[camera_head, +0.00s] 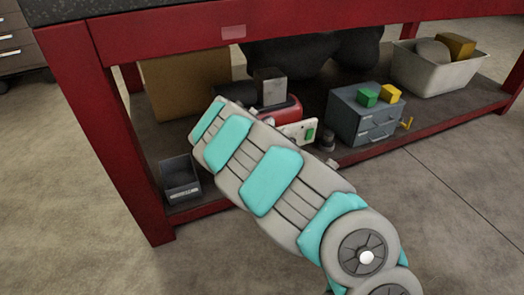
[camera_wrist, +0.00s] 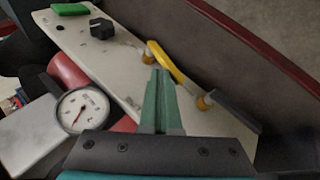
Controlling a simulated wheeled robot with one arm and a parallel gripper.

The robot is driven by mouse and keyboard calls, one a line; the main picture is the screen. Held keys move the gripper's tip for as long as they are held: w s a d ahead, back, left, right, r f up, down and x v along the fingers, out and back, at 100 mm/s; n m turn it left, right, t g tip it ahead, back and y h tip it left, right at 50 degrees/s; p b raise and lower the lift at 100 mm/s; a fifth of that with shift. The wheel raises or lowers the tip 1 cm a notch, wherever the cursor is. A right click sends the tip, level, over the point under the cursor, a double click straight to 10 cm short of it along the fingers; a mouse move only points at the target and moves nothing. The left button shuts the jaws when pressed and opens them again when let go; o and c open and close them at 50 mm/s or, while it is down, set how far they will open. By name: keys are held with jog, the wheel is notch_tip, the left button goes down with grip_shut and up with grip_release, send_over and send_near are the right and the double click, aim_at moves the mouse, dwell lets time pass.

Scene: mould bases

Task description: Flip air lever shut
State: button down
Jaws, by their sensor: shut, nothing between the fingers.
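A white panel (camera_wrist: 118,62) fills the middle of the wrist view. It carries a yellow lever (camera_wrist: 172,64) on a brass stem, and a dark grey lever (camera_wrist: 236,112) on another brass stem lower right. No label shows which is the air lever. My gripper (camera_wrist: 161,76) has its green fingers together and empty. Their tips lie over the panel, by the near side of the yellow lever; I cannot tell if they touch it. In the head view the panel (camera_head: 297,132) shows beyond my arm, which hides the gripper and levers.
A round gauge (camera_wrist: 83,109) and a red tank (camera_wrist: 68,72) sit left of the panel. Around them on the red bench's (camera_head: 120,120) low shelf are a grey drawer box (camera_head: 355,120), a small bin (camera_head: 180,178) and a white tub (camera_head: 440,75). The open floor lies in front.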

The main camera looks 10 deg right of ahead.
jog(key=shift+f, duration=0.2)
jog(key=shift+w+d+f, duration=0.2)
jog(key=shift+d+f, duration=0.05)
jog(key=shift+d, duration=0.4)
jog(key=w+p+v, duration=0.1)
jog(key=p+v, duration=0.1)
jog(key=v, duration=1)
jog(key=shift+a+r, duration=0.25)
jog(key=shift+r, duration=0.15)
jog(key=shift+s, duration=0.1)
